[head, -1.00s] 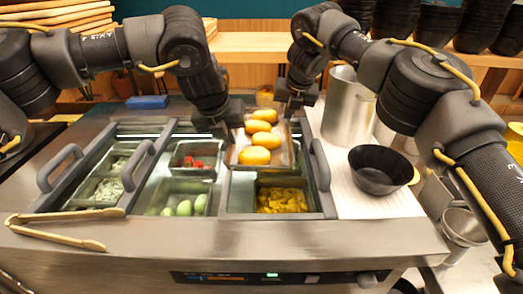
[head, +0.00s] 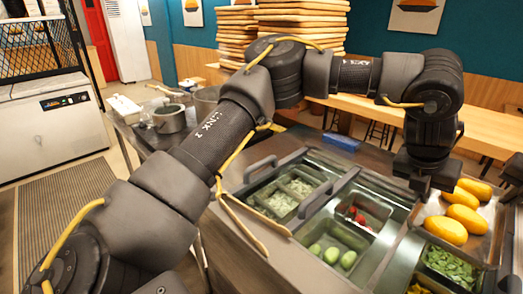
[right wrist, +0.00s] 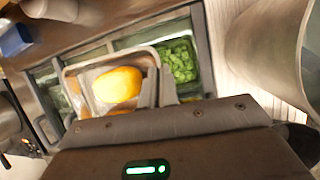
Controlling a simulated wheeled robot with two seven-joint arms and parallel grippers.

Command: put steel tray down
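The steel tray (head: 480,256) holds several yellow, potato-like items (head: 463,218) and is at the right of the head view, over the back of the food counter. My left gripper (head: 428,184) is at the tray's far left rim and appears shut on it; its fingertips are mostly hidden. In the right wrist view the tray (right wrist: 72,80) lies just ahead, with one yellow item (right wrist: 118,85) plain to see. My right gripper (right wrist: 158,92) has its two fingers either side of the tray's near rim and looks shut on it.
Bins of green leaves (head: 452,265), red pieces (head: 357,217) and green ovals (head: 330,254) sit in the counter. Tongs (head: 255,228) lie at its left edge. A blue block (head: 341,141) lies behind. A metal pot (right wrist: 270,50) stands close on the right.

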